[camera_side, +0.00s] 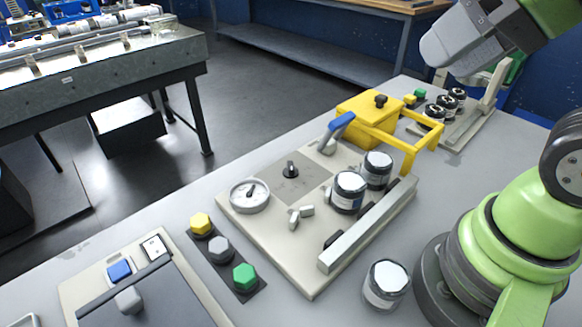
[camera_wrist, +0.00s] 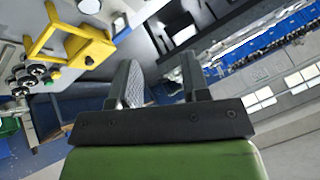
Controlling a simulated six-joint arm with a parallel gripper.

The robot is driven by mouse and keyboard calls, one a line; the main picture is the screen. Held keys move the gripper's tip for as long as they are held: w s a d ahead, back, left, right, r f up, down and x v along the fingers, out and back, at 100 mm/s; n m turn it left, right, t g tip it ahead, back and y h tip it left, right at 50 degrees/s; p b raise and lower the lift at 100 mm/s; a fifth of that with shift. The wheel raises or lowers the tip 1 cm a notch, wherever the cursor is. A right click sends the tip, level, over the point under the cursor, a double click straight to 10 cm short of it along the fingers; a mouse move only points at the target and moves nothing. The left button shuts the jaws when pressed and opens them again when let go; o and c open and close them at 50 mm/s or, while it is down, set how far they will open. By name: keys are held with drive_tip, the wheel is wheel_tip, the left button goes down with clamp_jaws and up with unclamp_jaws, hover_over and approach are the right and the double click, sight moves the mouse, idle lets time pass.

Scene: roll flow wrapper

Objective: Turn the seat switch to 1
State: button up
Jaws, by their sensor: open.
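A small black rotary knob (camera_side: 290,170) stands on a grey square plate (camera_side: 311,183) in the middle of the beige panel in the side view. Another black knob (camera_side: 381,101) sits on top of the yellow box (camera_side: 368,118). No label is readable, so I cannot tell which one is the seat switch, or its setting. My gripper (camera_side: 440,48) is high at the upper right, well clear of both knobs. In the wrist view my gripper (camera_wrist: 158,72) shows two dark fingers apart with nothing between them.
A dial gauge (camera_side: 250,195), blue-handled lever (camera_side: 338,128), white-topped jars (camera_side: 349,190) and a metal rail (camera_side: 368,228) crowd the panel. Yellow, grey and green hex buttons (camera_side: 220,249) lie left. A yellow bar frame (camera_side: 425,137) rises beside the box. A loose jar (camera_side: 386,284) stands in front.

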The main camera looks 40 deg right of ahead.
drive_tip(key=shift+o, duration=1.4)
drive_tip(key=m+g+h, duration=0.2)
drive_tip(key=m+g, duration=0.5)
drive_tip(key=m, duration=1.4)
hover_over(291, 165)
wheel_tip(291, 165, down, 18)
wheel_tip(291, 165, down, 10)
drive_tip(key=shift+f, duration=0.1)
drive_tip(key=c, duration=0.9)
